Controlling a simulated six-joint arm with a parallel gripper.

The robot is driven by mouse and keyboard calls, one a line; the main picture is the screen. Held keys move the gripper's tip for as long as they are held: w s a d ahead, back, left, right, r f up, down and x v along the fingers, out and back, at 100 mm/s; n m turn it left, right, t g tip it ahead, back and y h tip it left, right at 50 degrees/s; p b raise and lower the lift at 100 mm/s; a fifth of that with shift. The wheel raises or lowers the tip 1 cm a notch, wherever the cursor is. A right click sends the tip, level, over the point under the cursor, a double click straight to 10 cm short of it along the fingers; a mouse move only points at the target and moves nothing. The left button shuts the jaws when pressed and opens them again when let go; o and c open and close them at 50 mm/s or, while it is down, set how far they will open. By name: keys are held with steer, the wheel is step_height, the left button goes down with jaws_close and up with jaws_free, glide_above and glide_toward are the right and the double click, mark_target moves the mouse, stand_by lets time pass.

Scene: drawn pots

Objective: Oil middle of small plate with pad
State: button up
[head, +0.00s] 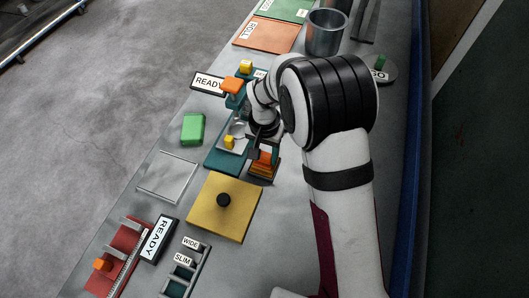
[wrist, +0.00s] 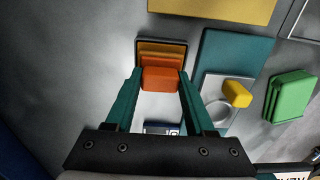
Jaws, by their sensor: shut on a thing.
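My gripper (head: 264,151) points down over a dark tray in the front middle of the head view. In the wrist view its teal fingers (wrist: 160,80) are shut on an orange block (wrist: 160,78), which looks like the pad. The block is at the near end of the dark tray (wrist: 187,47), by layered orange pieces. I cannot tell whether it touches them. A pale square plate (head: 168,176) lies flat to the left, its corner showing in the wrist view (wrist: 306,18). A smaller grey plate (wrist: 208,88) with a round dish bears a yellow block (wrist: 237,93). I cannot tell which plate is the small one.
A teal board (wrist: 240,48) lies beside the tray. A green block (head: 193,128) sits left of it. A metal cup (head: 326,35) stands behind. Slotted racks (head: 182,272) are at the near left.

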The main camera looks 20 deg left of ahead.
mark_target(265, 154)
stand_by(0.4)
steer(key=shift+r, duration=3.5)
